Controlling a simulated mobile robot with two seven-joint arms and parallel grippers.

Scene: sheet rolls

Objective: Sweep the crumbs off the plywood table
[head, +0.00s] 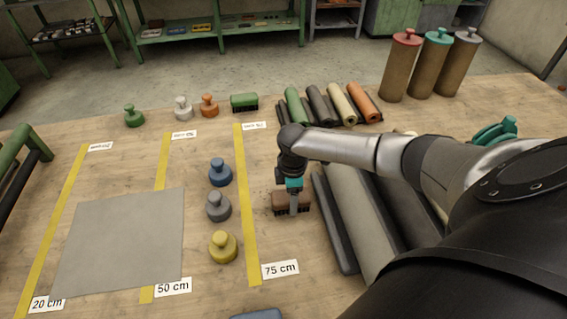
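The plywood table (130,165) fills most of the head view. A brown brush (280,201) with dark bristles stands on it, just right of the 75 cm tape strip. My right gripper (294,203) comes down over the brush from above. One finger lies against its near side and looks shut on it; the far finger is hidden. The bristles look to be at the table surface. My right arm hides part of the table's right side. My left gripper is not in view.
Long dark and grey rolls (357,220) lie right of the brush. Blue, grey and yellow knobbed weights (222,247) stand left of it. A grey sheet (120,240) lies at left. A green brush (244,102) and several short rolls (343,103) lie behind. Upright rolls (400,72) stand at the back right.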

